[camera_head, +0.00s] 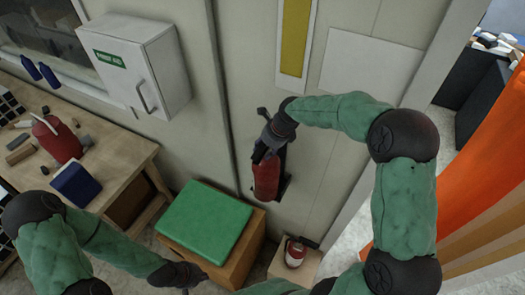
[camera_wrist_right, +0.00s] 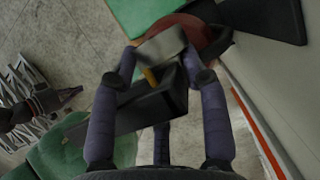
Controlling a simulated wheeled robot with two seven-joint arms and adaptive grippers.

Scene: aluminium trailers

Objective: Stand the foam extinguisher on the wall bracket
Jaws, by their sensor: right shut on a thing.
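My right gripper (camera_head: 268,150) is shut on the head of a red extinguisher (camera_head: 267,180), which hangs roughly upright in front of the wall. In the right wrist view the fingers (camera_wrist_right: 162,72) close around its black and grey head, with the red body (camera_wrist_right: 200,36) beyond. A dark wall bracket (camera_head: 285,188) shows behind and beside the extinguisher's lower part. The extinguisher hides much of it, and I cannot tell whether the two touch. My left gripper (camera_head: 188,274) is low and empty-looking near the green-topped box; its fingers are too unclear to judge.
A wooden box with a green lid (camera_head: 205,222) stands below left of the bracket. A white first-aid cabinet (camera_head: 135,60) hangs at left above a workbench (camera_head: 115,160). An orange curtain (camera_head: 480,180) hangs at right.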

